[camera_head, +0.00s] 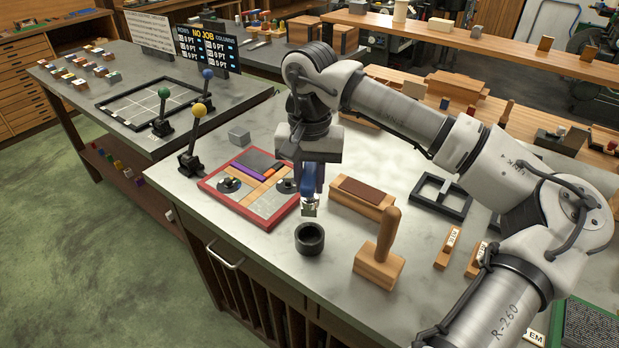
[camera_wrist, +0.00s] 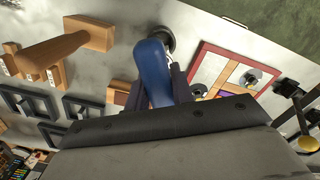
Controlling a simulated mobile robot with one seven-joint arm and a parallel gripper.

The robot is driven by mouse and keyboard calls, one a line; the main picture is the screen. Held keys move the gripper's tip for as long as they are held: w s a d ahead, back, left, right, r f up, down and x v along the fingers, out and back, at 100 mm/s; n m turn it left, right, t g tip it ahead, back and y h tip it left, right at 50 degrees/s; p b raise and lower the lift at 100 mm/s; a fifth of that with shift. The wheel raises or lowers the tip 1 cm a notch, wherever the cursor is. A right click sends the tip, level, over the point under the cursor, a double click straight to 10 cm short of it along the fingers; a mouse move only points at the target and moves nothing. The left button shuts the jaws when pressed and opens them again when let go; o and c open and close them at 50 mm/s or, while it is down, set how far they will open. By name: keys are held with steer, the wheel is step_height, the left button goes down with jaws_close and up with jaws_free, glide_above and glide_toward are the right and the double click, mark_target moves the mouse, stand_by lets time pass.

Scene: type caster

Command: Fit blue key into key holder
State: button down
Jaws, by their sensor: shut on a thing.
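My gripper (camera_head: 311,172) is shut on the blue key (camera_head: 309,190) and holds it above the table. The key hangs roughly upright, with a small metallic end (camera_head: 309,209) pointing down. In the wrist view the blue key's rounded body (camera_wrist: 153,62) fills the space between the dark fingers of my gripper (camera_wrist: 155,92). A black round cup with a dark hollow, likely the key holder (camera_head: 310,239), stands on the table just in front of and below the key, apart from it. The cup (camera_wrist: 160,25) also shows in the wrist view, partly hidden behind the key.
A red-framed tray (camera_head: 211,184) with coloured blocks lies left of the cup. A wooden block with a brown pad (camera_head: 362,192) and a wooden handled stamp (camera_head: 379,265) stand to the right. Two levers with yellow (camera_head: 199,110) and green knobs stand farther left.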

mark_target(310, 169)
steer(key=shift+f+b, duration=2.45)
steer(key=shift+f, duration=0.5)
steer(key=shift+f+b, duration=0.15)
steer(key=shift+b, duration=0.5)
steer(key=shift+f+b, duration=0.3)
steer(key=shift+f+b, duration=1.6)
steer(key=shift+f, duration=0.3)
steer(key=c, duration=1.1)
jaws_free()
steer(key=shift+r, duration=0.1)
steer(key=r, duration=0.7)
steer(key=r+b, duration=0.1)
steer(key=r, duration=0.5)
steer(key=shift+w+r, duration=0.2)
steer(key=shift+r, duration=0.2)
